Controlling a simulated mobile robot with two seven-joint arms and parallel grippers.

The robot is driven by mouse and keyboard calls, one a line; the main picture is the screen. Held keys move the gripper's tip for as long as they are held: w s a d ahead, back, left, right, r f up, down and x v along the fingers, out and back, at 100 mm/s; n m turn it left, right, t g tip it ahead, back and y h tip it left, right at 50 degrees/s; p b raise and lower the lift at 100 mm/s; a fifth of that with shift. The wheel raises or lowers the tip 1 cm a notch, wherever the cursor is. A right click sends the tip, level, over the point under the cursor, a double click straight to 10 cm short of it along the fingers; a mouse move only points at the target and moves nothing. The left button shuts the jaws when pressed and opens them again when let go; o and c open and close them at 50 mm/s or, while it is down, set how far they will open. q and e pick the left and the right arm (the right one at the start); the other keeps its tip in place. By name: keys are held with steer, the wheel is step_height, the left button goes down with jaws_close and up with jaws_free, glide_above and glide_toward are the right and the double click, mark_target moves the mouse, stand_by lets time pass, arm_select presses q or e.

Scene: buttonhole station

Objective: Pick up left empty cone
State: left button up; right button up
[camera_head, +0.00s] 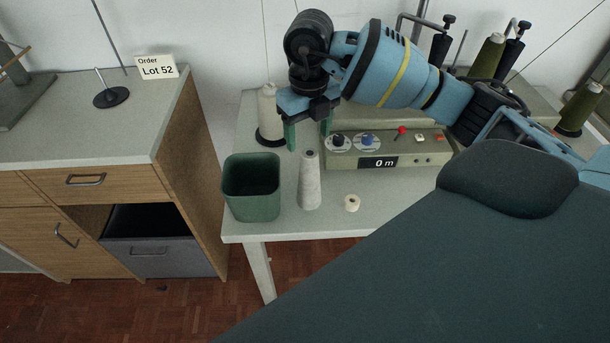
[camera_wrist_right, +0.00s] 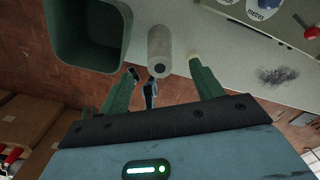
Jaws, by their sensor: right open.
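In the right wrist view the cone (camera_wrist_right: 159,42) shows end-on between the finger directions. My right gripper (camera_head: 308,136) is open and empty, its green fingers pointing down above and slightly behind the cone top in the picture. In the wrist view its fingertips (camera_wrist_right: 162,72) are spread to either side of the cone's end; I see no contact. My left gripper is not in view.
The green bin (camera_head: 237,215) stands close left of the cone. A control box (camera_head: 390,150) with knobs and a display is behind. A white thread cone (camera_head: 269,106) stands at the back left. The front table edge is near.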

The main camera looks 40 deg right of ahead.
mark_target(310, 153)
steer(key=shift+s+d+f, duration=0.1)
steer(key=shift+s+f, duration=0.35)
steer(key=shift+f, duration=0.4)
steer(key=shift+w+f, duration=0.3)
steer(key=shift+f, duration=0.1)
steer(key=shift+s+a+f, duration=0.1)
steer(key=shift+s+f, duration=0.05)
steer(key=shift+f, duration=1.15)
steer(key=shift+s+a+f, duration=0.1)
steer(key=shift+s+f, duration=0.05)
steer(key=shift+f, duration=1.1)
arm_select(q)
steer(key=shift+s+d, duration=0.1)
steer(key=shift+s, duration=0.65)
arm_select(e)
steer(key=shift+c, duration=0.3)
steer(key=c, duration=1.2)
